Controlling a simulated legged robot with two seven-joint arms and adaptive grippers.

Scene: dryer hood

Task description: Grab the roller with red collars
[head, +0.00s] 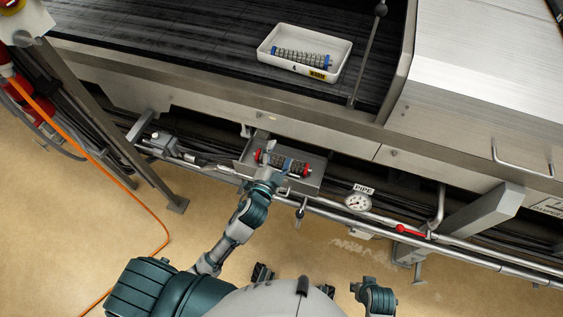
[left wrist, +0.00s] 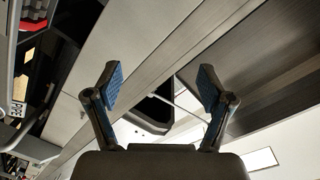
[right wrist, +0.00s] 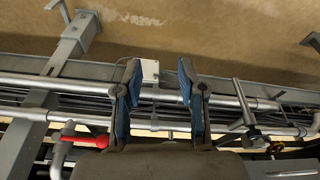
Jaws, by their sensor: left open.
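The roller with red collars (head: 298,168) lies in a grey metal tray (head: 318,178) on the machine's front, below the belt. Whether the fingers touch the roller cannot be told. My right gripper (right wrist: 157,82) has its fingers apart and empty, facing pipes and floor.
A white bin (head: 342,78) with a blue-ended roller (head: 301,58) stands on the dark belt (head: 190,35). Pipes, a gauge (head: 357,202) and a red valve handle (head: 410,231) run along the machine's front. An orange cable (head: 140,200) lies on the open floor at left.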

